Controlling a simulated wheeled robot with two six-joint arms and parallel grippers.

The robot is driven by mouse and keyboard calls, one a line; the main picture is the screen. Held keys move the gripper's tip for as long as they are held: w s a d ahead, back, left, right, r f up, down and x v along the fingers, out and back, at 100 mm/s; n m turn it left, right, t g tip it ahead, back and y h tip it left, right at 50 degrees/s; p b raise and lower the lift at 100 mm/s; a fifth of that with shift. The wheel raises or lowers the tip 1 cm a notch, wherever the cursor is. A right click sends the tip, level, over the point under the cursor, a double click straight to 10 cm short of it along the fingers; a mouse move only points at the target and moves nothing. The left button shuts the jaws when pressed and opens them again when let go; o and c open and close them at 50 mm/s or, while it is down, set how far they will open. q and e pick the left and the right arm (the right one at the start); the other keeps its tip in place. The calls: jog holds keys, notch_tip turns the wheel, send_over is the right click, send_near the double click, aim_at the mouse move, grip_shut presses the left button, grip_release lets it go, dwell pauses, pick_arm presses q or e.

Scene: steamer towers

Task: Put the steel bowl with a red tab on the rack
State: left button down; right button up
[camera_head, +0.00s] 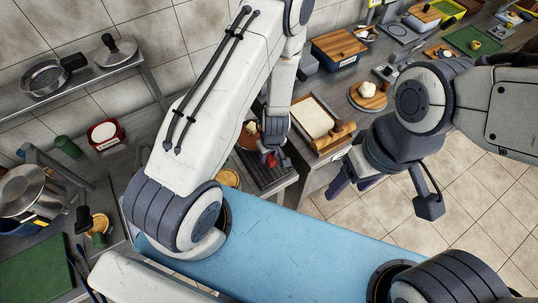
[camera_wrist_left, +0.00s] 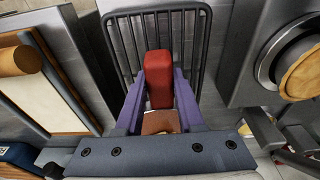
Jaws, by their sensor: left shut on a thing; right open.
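My left gripper (camera_wrist_left: 158,100) has its purple fingers on either side of a red tab (camera_wrist_left: 158,78) and is shut on it. The dark wire rack (camera_wrist_left: 202,50) lies behind and beyond the tab in the left wrist view. In the head view my left gripper (camera_head: 271,152) is over the rack (camera_head: 278,178), with a bit of red showing at its tip. I cannot make out the steel bowl's body, nor whether it touches the rack. My right gripper (camera_head: 352,181) is open and empty over the floor, right of the counter.
A wooden-framed tray with a rolling pin (camera_head: 318,118) lies just right of the rack. A round board with a white lump (camera_head: 368,95) is farther right. A red-rimmed container (camera_head: 105,134) and a steel pot (camera_head: 20,188) stand at left. A shelf with pans (camera_head: 82,78) is on the wall.

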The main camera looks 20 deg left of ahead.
pick_arm(q)
jog(key=shift+f+b, duration=0.5)
jog(key=shift+c, duration=2.2)
grip_release()
jog(key=r+p, duration=0.1)
jog(key=r, duration=0.2)
jog(key=d+r+p, duration=0.1)
jog(key=r+p, duration=0.1)
jog(key=r, duration=0.2)
jog(key=s+r+p, duration=0.1)
jog(key=r, duration=0.2)
jog(key=shift+d+r, duration=0.15)
jog(key=shift+r, duration=0.05)
